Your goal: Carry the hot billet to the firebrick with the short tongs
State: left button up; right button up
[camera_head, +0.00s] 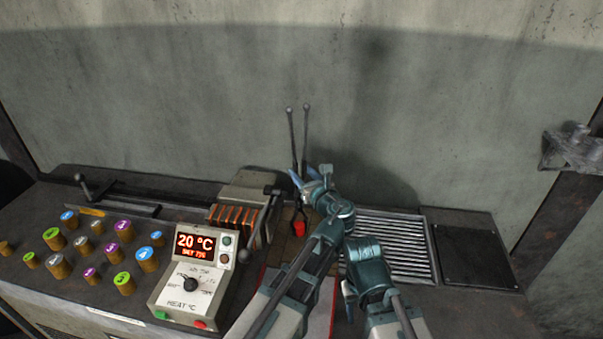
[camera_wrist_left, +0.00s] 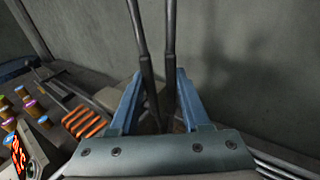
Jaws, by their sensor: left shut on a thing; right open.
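My left gripper (camera_head: 308,178) is shut on the two dark handles of the short tongs (camera_head: 291,130), which stand upright with their jaws down. The handles also show between my blue fingers in the left wrist view (camera_wrist_left: 171,60). The glowing red billet (camera_head: 299,229) is at the tongs' jaws, above or on a brown surface (camera_head: 287,248); I cannot tell whether it touches it. That surface may be the firebrick, but I cannot tell for sure. My right gripper (camera_head: 350,290) is open and apart from the tongs, at the lower right.
A heater with orange coils (camera_head: 232,216) stands left of the tongs. In front of it is a control box (camera_head: 190,275) reading 20 °C. Several numbered brass cylinders (camera_head: 123,230) stand at left. A slatted metal rack (camera_head: 390,245) and a dark plate (camera_head: 470,255) lie to the right.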

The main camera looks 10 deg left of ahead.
pick_arm(q)
grip_shut()
pick_arm(e)
jog(key=shift+r, duration=0.1)
jog(key=shift+r+p, duration=0.4)
jog(key=shift+p, duration=0.15)
pick_arm(q)
notch_tip(320, 180, up, 11)
jog(key=p, duration=1)
pick_arm(e)
notch_tip(320, 180, up, 10)
pick_arm(q)
jog(key=shift+r, duration=0.1)
pick_arm(e)
jog(key=shift+r, duration=0.1)
